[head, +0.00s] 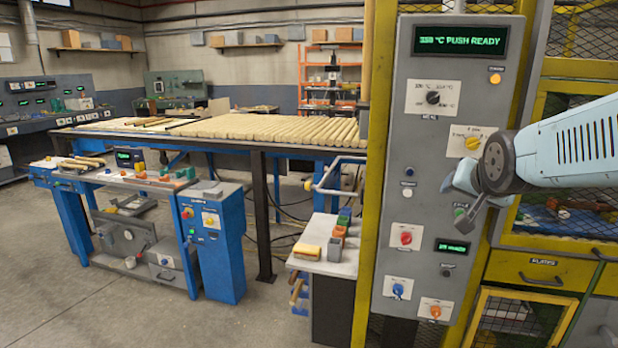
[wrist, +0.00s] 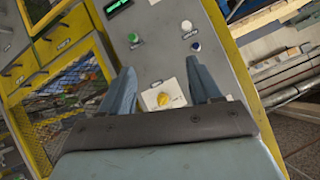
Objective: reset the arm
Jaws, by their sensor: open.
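My gripper (head: 462,197) reaches in from the right in the head view, in front of a grey control panel (head: 388,180). Its fingers are spread and nothing shows between them there. In the wrist view my gripper (wrist: 163,82) is open, with the panel behind its fingers. A yellow knob on a white plate (wrist: 163,99) shows between the fingers, just above the gripper body. I cannot tell whether the fingertips touch the panel. The arm hides part of the panel's right side in the head view.
A small side table (head: 330,258) with blocks stands left. A long table of wooden rods (head: 262,150) and a blue bench (head: 225,255) lie beyond; floor at lower left is clear.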

